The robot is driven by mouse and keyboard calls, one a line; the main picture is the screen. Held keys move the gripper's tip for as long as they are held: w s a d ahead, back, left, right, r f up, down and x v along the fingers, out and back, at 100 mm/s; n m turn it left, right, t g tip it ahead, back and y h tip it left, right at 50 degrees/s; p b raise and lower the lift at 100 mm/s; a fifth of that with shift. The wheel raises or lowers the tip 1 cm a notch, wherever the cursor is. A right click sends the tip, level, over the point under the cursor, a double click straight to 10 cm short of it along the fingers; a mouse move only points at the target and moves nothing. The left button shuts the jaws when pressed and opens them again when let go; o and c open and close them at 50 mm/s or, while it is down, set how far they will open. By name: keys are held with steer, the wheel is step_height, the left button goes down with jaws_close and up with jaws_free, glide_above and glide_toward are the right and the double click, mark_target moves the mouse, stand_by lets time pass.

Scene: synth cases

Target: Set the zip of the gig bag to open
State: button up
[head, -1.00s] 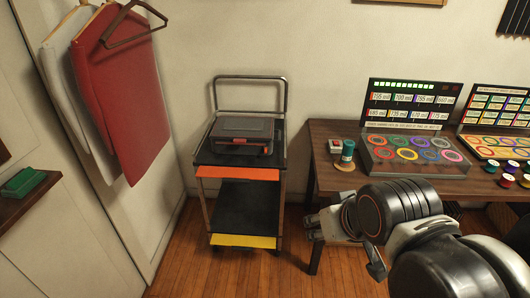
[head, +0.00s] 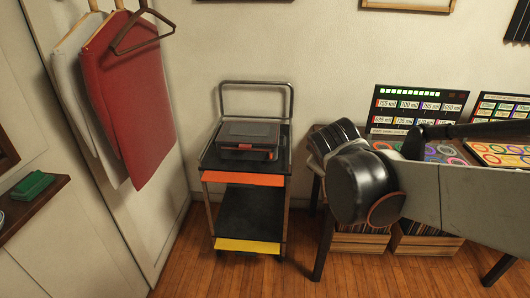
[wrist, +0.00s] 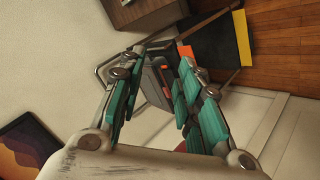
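I see no thing that is plainly a gig bag, and no zip can be made out. A dark grey case (head: 248,132) with orange marks lies flat on the upper shelf of a cart; I cannot tell whether it is the gig bag. In the wrist view the grey case (wrist: 153,82) shows between my fingers, beyond them. My gripper (wrist: 161,58) has teal-padded fingers spread apart, with nothing held between them.
The metal cart (head: 287,100) has an orange upper edge and a yellow lower edge. Red (head: 128,100) and white covers hang at left. A wooden shelf (head: 30,205) holds a green box. A desk with lit panels (head: 418,110) stands right, with record crates (head: 360,243) below. Floor before the cart is clear.

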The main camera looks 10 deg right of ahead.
steer(key=w+a+f+n+t+h, duration=0.15)
steer(key=w+f+n, duration=0.35)
steer(key=w, duration=0.7)
steer(key=w+f+n+t+h, duration=0.1)
steer(key=w+f+n+t, duration=0.1)
steer(key=w+n, duration=0.65)
steer(key=n+t+y+b, duration=0.2)
steer(key=n+t, duration=0.3)
steer(key=n, duration=0.7)
glide_toward(271, 158)
steer(key=shift+h, duration=0.25)
steer(key=x, duration=0.8)
steer(key=shift+w+a+f, duration=0.1)
steer(key=shift+w+a, duration=0.05)
steer(key=shift+w, duration=0.85)
jaws_close()
